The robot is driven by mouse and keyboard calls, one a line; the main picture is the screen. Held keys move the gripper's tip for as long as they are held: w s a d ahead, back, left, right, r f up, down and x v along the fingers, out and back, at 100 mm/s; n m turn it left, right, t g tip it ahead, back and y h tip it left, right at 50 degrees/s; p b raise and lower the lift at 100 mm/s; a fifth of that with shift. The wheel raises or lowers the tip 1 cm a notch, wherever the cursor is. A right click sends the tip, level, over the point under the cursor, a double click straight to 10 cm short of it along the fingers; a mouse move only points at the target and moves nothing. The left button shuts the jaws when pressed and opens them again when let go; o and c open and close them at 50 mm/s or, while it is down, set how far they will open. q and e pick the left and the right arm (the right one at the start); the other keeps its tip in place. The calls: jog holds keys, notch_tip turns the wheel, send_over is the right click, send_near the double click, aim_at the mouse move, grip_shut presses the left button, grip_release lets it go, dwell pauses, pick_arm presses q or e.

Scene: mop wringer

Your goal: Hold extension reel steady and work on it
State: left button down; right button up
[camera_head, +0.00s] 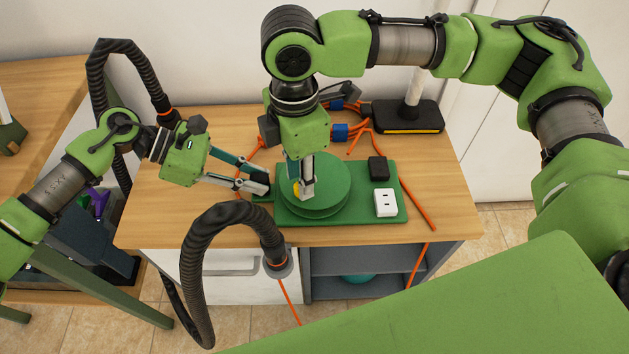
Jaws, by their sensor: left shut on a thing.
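The extension reel has a flat green base (363,208) with a round green drum (332,196) on its left part. A white socket block (385,203) and a small black box (378,168) sit on the base's right part. My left gripper (259,187) reaches in from the left and is shut on the reel base's left edge, which its fingertips partly hide. My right gripper (306,190) points down over the drum's left part. A small yellow part (297,188) shows beside its fingers. Its fingertips overlap, so I cannot tell whether they grip anything.
The reel lies on a wooden worktop (180,217). Orange cord (418,204) runs along the reel's right side and over the front edge. A black stand base (407,117) with a pale post stands at the back right. The worktop's left front is clear.

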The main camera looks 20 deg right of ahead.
jog(key=shift+f, duration=0.9)
jog(key=m, duration=0.5)
jog(key=shift+m, duration=0.3)
jog(key=m, duration=0.4)
jog(key=shift+m, duration=0.4)
grip_shut()
